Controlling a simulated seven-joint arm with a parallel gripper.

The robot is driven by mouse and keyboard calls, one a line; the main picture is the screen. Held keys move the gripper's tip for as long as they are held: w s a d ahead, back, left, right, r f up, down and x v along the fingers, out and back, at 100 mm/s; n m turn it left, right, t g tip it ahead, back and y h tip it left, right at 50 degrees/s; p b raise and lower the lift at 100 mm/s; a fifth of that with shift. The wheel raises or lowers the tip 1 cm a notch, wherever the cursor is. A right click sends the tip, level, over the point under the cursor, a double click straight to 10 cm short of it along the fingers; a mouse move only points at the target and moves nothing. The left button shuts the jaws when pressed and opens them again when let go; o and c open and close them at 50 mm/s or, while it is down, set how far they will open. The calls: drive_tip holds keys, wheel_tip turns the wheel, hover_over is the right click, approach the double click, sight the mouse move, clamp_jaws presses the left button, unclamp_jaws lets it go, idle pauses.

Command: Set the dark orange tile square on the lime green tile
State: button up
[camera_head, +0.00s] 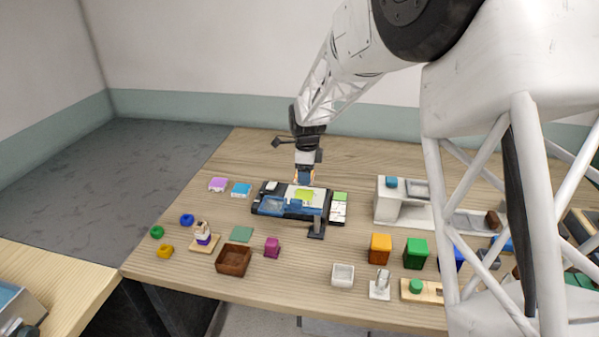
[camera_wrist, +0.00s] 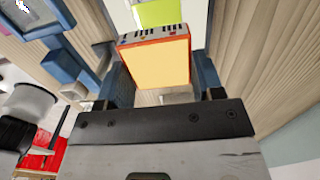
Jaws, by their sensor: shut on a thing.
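The dark orange tile (camera_wrist: 158,62) is held between the two blue fingers of my gripper (camera_wrist: 160,85) in the wrist view, its broad face pale orange and its rim darker. In the head view my gripper (camera_head: 305,178) is above the back of the dark workstation, and only slivers of orange show beside it. The lime green tile (camera_head: 304,194) lies just below and in front of the gripper. It also shows in the wrist view (camera_wrist: 158,12), beyond the held tile and partly cut off. The gap between the two tiles is hard to judge.
A blue tray (camera_head: 272,204) and a dark post (camera_head: 316,229) stand close by on the workstation. A green-topped white stack (camera_head: 339,207) is to the right. A white machine (camera_head: 392,209) stands further right. Purple (camera_head: 217,184) and blue (camera_head: 241,189) blocks lie left.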

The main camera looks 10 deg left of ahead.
sight(306, 194)
drive_tip(key=shift+f, duration=0.25)
drive_tip(key=shift+f, duration=2.55)
drive_tip(key=o, duration=1.1)
drive_tip(key=shift+r, duration=0.1)
drive_tip(key=shift+r, duration=3.8)
